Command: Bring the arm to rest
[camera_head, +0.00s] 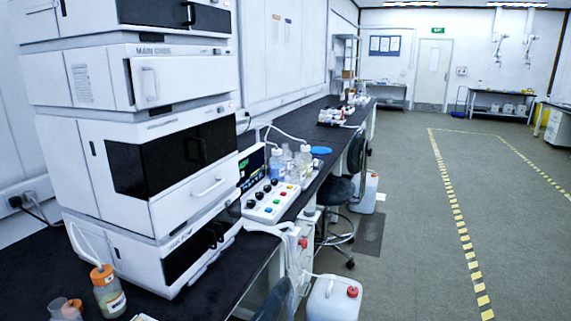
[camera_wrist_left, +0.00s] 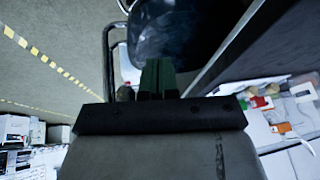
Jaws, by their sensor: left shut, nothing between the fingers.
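My left gripper (camera_wrist_left: 158,78) shows in the left wrist view, with its two green fingers together and nothing between them. A dark stool seat (camera_wrist_left: 185,35) with a metal frame lies beyond the fingertips, and the dark bench edge (camera_wrist_left: 225,55) runs diagonally to their right. I cannot tell the distance to either. No arm or gripper of mine shows in the head view. The right gripper is in neither view.
A chromatography stack (camera_head: 150,160) stands on the black bench (camera_head: 190,302) at left. An orange-capped bottle (camera_head: 108,292) stands before it. A button panel (camera_head: 272,202) sits right of it. Stools (camera_head: 334,191) and white canisters (camera_head: 333,300) stand along the bench. The taped floor (camera_head: 500,220) is clear.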

